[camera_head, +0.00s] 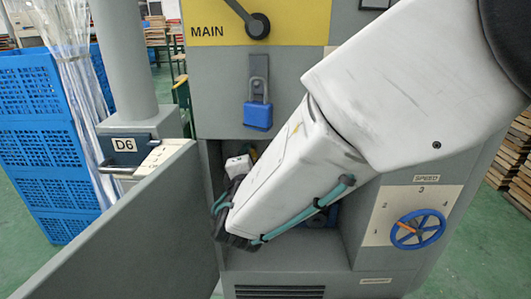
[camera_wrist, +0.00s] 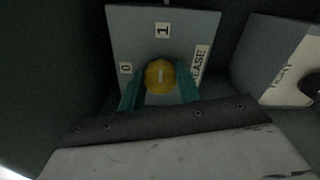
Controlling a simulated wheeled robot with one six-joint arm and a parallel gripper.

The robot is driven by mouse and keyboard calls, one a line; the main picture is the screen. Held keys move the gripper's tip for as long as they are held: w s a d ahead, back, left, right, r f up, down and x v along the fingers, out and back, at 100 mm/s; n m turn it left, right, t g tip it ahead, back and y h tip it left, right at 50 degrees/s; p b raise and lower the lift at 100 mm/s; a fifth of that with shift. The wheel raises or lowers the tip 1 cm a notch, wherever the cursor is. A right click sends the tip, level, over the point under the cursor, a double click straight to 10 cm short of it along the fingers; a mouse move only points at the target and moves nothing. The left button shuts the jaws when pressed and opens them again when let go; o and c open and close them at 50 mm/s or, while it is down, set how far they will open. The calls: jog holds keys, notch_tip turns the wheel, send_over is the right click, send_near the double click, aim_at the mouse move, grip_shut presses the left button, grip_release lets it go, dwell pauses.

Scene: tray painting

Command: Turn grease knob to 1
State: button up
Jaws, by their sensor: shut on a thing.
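The grease knob (camera_wrist: 160,72) is a round yellow knob on a grey plate (camera_wrist: 135,35) in the wrist view. The plate carries a "0" label (camera_wrist: 125,68) at left, a "1" label (camera_wrist: 162,30) above and a partly covered "GREASE" label (camera_wrist: 199,62) at right. A pale mark on the knob's face runs roughly upright, in line with the "1". My gripper (camera_wrist: 160,88) has its teal fingers on both sides of the knob and is shut on it. In the head view my arm reaches into the open cabinet and hides the knob.
The cabinet's open door (camera_head: 130,235) stands at the left of the opening. A blue padlock (camera_head: 257,115) hangs above it. A blue speed wheel (camera_head: 417,230) is on the right panel. In the wrist view another labelled plate (camera_wrist: 272,60) is close at right.

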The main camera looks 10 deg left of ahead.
dwell(0.4)
jog(key=o, duration=1)
jog(key=shift+c, duration=0.2)
jog(key=v, duration=0.7)
jog(key=shift+s, duration=0.4)
jog(key=shift+d, duration=0.1)
